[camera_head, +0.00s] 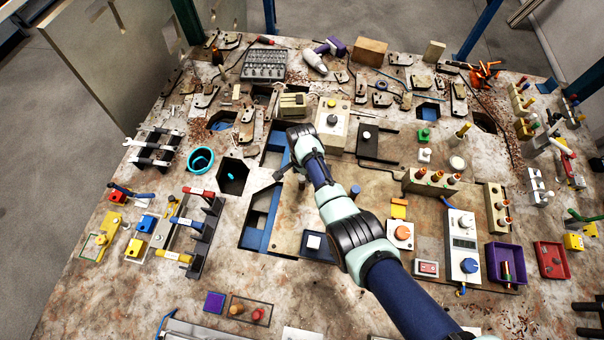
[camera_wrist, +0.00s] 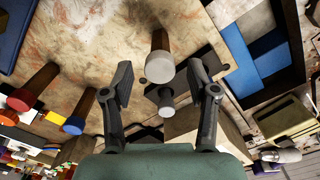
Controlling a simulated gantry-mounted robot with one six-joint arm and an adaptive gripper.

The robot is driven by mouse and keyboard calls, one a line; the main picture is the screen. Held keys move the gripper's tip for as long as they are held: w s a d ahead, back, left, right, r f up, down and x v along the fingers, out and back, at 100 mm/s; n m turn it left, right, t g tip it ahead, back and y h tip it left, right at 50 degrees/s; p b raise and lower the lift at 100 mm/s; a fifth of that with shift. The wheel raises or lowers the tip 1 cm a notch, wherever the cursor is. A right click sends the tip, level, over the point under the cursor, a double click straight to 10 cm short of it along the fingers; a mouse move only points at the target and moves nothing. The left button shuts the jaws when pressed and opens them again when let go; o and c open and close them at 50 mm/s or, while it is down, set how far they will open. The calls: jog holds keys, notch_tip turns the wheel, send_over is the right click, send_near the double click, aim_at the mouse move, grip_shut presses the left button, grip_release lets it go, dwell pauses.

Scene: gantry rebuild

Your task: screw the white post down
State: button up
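A post with a white round end and a brown shaft (camera_wrist: 160,66) shows in the wrist view, between the two fingers. My gripper (camera_wrist: 162,80) is open, with a visible gap between each finger and the post. A smaller grey post (camera_wrist: 167,104) with a dark square base stands just below it in the picture. In the head view my gripper (camera_head: 290,177) is over the middle of the bench, at the left edge of the bare board.
A blue tray (camera_head: 254,241) is sunk beside the board. A beige block (camera_head: 421,185) carries several coloured posts to the right. A black plate with a white knob (camera_head: 367,135) and a beige box with a dark knob (camera_head: 332,119) stand behind my arm.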

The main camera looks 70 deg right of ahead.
notch_tip(320, 180, up, 12)
dwell(0.5)
dwell(0.5)
jog(key=w+a+r+n+t+h+p, duration=0.1)
jog(key=w+a+r+n+t+p, duration=0.15)
jog(key=w+a+r+n, duration=0.5)
jog(key=w+a+r+n+t+h+p, duration=0.25)
jog(key=w+a+r+n, duration=0.2)
jog(key=a, duration=0.65)
jog(key=s+a+r+n+t+y+p, duration=0.1)
jog(key=a+r+n+t, duration=0.3)
jog(key=a+r, duration=0.5)
jog(key=s+a+r+n+t+y+p, duration=0.1)
jog(key=s+a+r+n+t+y, duration=0.1)
jog(key=a+r+n, duration=0.5)
jog(key=a+r+t, duration=0.1)
jog(key=a+r, duration=0.1)
jog(key=a, duration=0.4)
jog(key=shift+s+n+t+p, duration=0.3)
jog(key=shift+s+n+t, duration=0.05)
jog(key=shift+n+t, duration=0.05)
jog(key=shift+f+y, duration=0.1)
jog(key=shift+y, duration=0.15)
